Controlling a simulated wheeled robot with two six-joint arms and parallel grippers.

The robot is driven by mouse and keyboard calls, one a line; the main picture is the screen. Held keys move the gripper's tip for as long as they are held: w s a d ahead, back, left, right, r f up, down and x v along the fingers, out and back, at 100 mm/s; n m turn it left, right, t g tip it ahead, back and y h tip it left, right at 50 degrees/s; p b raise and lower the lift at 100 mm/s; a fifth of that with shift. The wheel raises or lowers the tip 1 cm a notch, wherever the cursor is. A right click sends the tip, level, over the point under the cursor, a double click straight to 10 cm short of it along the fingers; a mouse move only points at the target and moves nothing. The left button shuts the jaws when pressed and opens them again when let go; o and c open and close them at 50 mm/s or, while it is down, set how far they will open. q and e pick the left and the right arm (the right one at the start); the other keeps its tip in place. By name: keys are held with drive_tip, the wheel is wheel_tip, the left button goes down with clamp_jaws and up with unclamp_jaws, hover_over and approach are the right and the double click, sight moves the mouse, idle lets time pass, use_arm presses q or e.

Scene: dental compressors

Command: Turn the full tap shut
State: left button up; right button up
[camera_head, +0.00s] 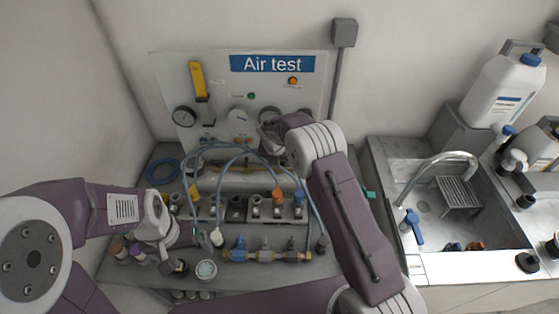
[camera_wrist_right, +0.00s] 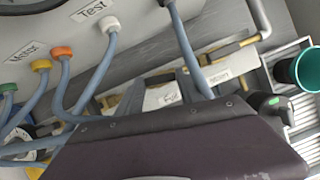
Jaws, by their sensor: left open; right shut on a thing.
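My right arm reaches up to the Air test panel (camera_head: 222,118). In the head view its wrist hides what its gripper holds. In the right wrist view the dark fingers of my right gripper (camera_wrist_right: 163,92) are shut beside a white label (camera_wrist_right: 168,100) that seems to read "Full". The tap between them is mostly hidden, so I cannot tell its handle position. My left gripper (camera_head: 186,237) is open, low over the bench's left part, near a white hose end (camera_head: 217,238).
Blue hoses (camera_head: 208,147) arch across the bench. A yellow lever (camera_head: 197,80) and gauges (camera_head: 184,117) are on the panel. A sink (camera_head: 460,205) stands at the right. A teal cup-like thing (camera_wrist_right: 297,69) shows at the wrist view's right.

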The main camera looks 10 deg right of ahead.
drive_tip(key=m, duration=0.2)
drive_tip(key=m+h+p, duration=0.1)
drive_tip(key=m, duration=0.1)
drive_tip(key=shift+w+a+r+g, duration=0.1)
drive_tip(key=shift+w+a+g, duration=0.1)
drive_tip(key=shift+g, duration=0.2)
drive_tip(key=shift+a+m+g+h, duration=0.1)
drive_tip(key=shift+m+g+h, duration=0.45)
drive_tip(key=shift+m, duration=1.45)
drive_tip(key=o, duration=1.4)
drive_tip(key=v, duration=0.9)
drive_tip(key=shift+a+b, duration=0.1)
drive_tip(key=shift+b, duration=0.3)
